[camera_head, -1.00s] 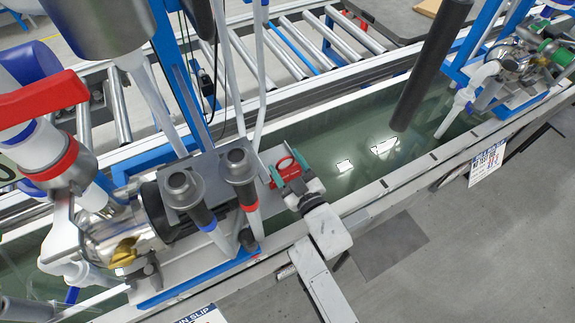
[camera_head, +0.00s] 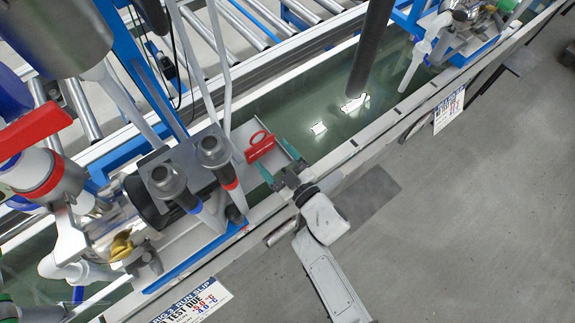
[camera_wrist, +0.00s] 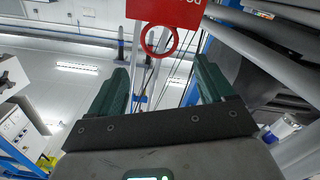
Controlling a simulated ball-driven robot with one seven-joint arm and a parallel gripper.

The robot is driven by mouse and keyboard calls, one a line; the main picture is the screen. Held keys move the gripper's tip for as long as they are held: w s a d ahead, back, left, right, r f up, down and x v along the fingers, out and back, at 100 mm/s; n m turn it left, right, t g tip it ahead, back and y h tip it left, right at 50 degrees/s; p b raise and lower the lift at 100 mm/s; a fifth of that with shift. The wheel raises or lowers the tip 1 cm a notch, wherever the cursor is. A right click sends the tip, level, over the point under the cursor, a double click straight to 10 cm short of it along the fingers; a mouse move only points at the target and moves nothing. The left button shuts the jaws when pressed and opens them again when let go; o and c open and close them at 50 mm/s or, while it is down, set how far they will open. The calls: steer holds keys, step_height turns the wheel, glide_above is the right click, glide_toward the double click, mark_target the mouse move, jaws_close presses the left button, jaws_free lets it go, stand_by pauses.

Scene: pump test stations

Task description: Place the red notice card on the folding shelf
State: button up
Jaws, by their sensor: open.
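The red notice card (camera_head: 261,149), with a red ring on it, rests at a pale grey ledge beside the pump, which looks like the folding shelf (camera_head: 246,166). Whether the card is flat or tilted there I cannot tell. My gripper (camera_head: 279,160) is open and empty, its green fingers pointing at the card and a little apart from it. In the wrist view the card (camera_wrist: 164,11) is at the top edge, its ring lying beyond and between the spread fingertips of my gripper (camera_wrist: 160,75).
A pump with two dark-capped posts (camera_head: 190,165) stands just left of the card. A dark vertical pole (camera_head: 371,45) rises over the water trough (camera_head: 325,115). A white run slip (camera_head: 192,303) hangs at the front. Grey floor is free at the right.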

steer(key=p+v, duration=0.1)
steer(key=v, duration=0.4)
steer(key=s+d+f+m+g+h, duration=0.1)
steer(key=s+d+m+g+h, duration=0.1)
steer(key=d+m+h, duration=0.6)
steer(key=s+d+f+m+g+h, duration=0.1)
steer(key=s+d+m+g+h, duration=0.15)
steer(key=d, duration=1.05)
steer(key=s+d+r+g, duration=0.2)
steer(key=s+g, duration=0.2)
steer(key=s, duration=0.5)
steer(key=s+d+r+m+g, duration=0.1)
steer(key=s+g, duration=0.4)
steer(key=s, duration=0.5)
steer(key=shift+s+d+r, duration=0.15)
steer(key=shift+d+r, duration=0.55)
steer(key=shift+r, duration=0.1)
